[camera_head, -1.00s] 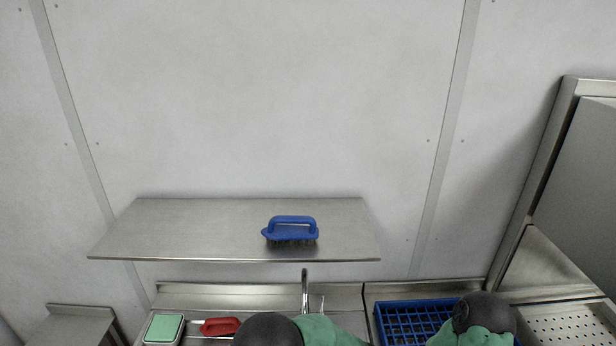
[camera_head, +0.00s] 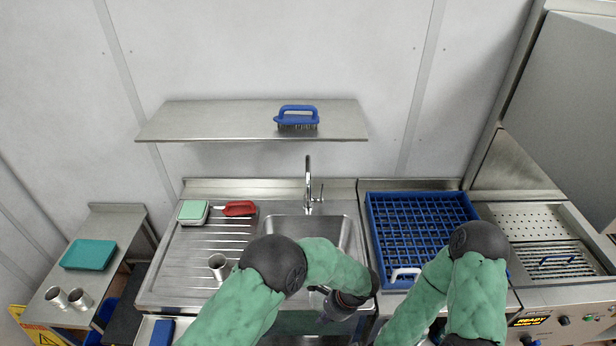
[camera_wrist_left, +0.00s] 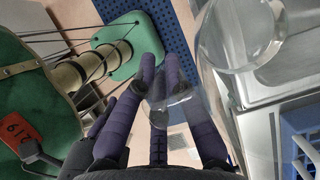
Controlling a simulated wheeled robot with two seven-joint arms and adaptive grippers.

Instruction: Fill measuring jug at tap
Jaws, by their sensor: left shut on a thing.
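The tap (camera_head: 308,185) is a slim chrome swan-neck behind the sink basin (camera_head: 340,228), with its lever at its right. My left gripper (camera_head: 348,302) is low at the sink's front right, partly hidden by its own forearm. In the left wrist view its dark purple fingers (camera_wrist_left: 166,72) are shut on a clear, see-through vessel, which looks like the measuring jug (camera_wrist_left: 262,42). Its round end shows at the upper right. No water shows in it. My right arm bends down over the blue rack's front; its gripper is not clearly visible.
The blue rack (camera_head: 372,215) stands right of the sink. A red scoop (camera_head: 240,208), a green-topped box (camera_head: 193,211) and a metal cup (camera_head: 218,266) are on the drainer. A blue brush (camera_head: 297,117) lies on the shelf (camera_head: 200,121) above the tap.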

